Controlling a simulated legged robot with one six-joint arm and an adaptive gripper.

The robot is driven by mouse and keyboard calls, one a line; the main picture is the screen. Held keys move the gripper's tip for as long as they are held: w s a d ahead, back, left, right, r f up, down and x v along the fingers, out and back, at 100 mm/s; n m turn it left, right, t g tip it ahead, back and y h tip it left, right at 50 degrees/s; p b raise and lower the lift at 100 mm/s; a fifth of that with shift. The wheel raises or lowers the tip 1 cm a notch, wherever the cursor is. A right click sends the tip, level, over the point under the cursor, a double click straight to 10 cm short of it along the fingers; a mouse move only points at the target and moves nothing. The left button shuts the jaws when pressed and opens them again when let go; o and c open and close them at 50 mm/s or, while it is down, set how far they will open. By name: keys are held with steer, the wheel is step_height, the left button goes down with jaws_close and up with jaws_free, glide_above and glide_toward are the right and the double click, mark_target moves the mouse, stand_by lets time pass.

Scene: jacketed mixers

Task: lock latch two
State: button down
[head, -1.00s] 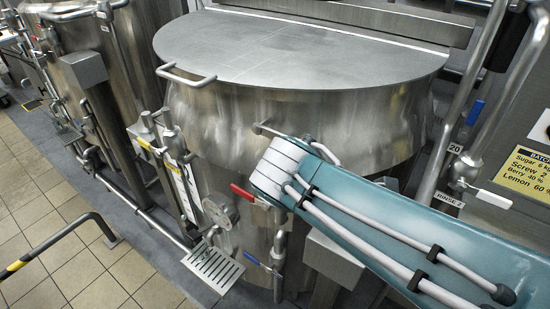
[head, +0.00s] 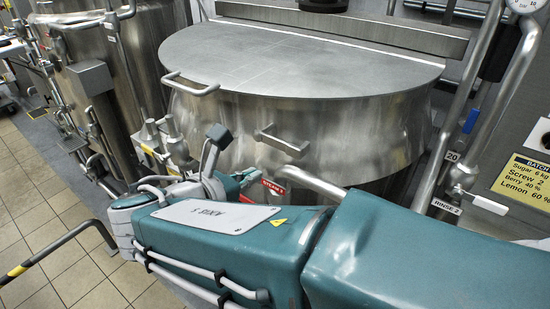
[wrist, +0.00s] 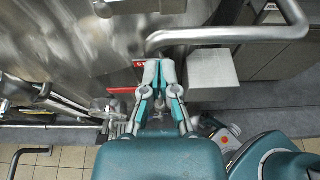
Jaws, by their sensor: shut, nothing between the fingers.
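A large steel mixer (head: 290,125) with a flat round lid (head: 300,60) stands in front of me. A bar-shaped metal fitting (head: 282,141) sticks out from its front wall below the rim. It may be a latch, but I see no number on it. A similar fitting shows at the top of the wrist view (wrist: 135,7). My gripper (wrist: 158,63) is shut and empty, pointing at the mixer's wall below this fitting. It also shows in the head view (head: 252,178), partly hidden by my arm.
A bent steel pipe (wrist: 230,37) runs close beyond and right of the fingers, with a grey box (wrist: 211,72) below it. A lid handle (head: 190,84) juts out at left. A second vessel (head: 110,60) stands further left. Tiled floor (head: 30,190) is free at left.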

mark_target(282, 161)
steer(key=x, duration=1)
steer(key=shift+r, duration=0.1)
steer(key=shift+s, duration=0.1)
steer(key=shift+r+n, duration=0.15)
steer(key=shift+n, duration=0.15)
